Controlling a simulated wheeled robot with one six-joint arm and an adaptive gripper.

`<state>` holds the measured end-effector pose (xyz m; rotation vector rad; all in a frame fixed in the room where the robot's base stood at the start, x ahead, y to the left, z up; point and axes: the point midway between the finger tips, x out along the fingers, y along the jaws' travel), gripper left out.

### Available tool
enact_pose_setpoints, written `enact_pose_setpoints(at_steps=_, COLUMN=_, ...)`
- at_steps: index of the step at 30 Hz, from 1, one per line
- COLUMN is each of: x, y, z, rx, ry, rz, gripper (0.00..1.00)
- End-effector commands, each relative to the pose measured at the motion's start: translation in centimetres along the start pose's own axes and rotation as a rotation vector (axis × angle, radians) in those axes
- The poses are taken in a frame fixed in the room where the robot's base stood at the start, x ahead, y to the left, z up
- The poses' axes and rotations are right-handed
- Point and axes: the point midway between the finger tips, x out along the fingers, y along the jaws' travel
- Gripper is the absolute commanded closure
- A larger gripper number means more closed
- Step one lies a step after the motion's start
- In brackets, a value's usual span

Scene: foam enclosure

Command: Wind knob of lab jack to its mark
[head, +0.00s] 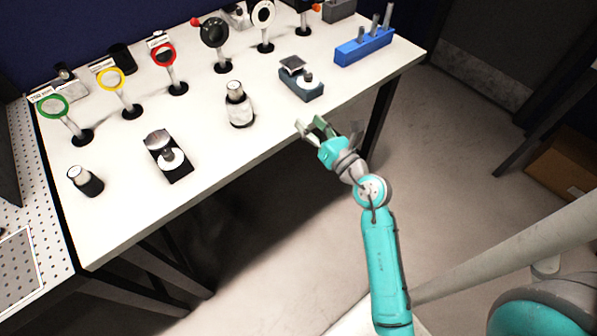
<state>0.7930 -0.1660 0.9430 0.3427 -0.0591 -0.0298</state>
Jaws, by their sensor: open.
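A blue-grey device (303,87) with a dark square plate on top and a small dark knob over a pale disc stands near the table's front edge. A second device (168,158), with a black base, silver top and pale disc, stands further left. I cannot tell for certain which is the lab jack, and no mark can be made out. My gripper (309,124) is open and empty. It is at the table's front edge, just below the blue-grey device in the picture and apart from it.
The white table (215,165) holds a dark-based cylinder (85,181) and a white-and-silver cylinder (240,106). Several ring stands line the back, including a green ring (52,107). A blue block with pegs (363,47) stands at the right. The front middle is bare.

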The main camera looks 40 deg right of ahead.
Motion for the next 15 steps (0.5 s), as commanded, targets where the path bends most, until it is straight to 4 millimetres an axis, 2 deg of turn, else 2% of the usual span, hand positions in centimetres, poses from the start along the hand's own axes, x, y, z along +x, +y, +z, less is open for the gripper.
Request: enact_pose_setpoints(at_steps=15, x=-5.3, y=6.2, z=-3.5, rx=0.424, ry=-0.004, rz=0.120, gripper=0.47)
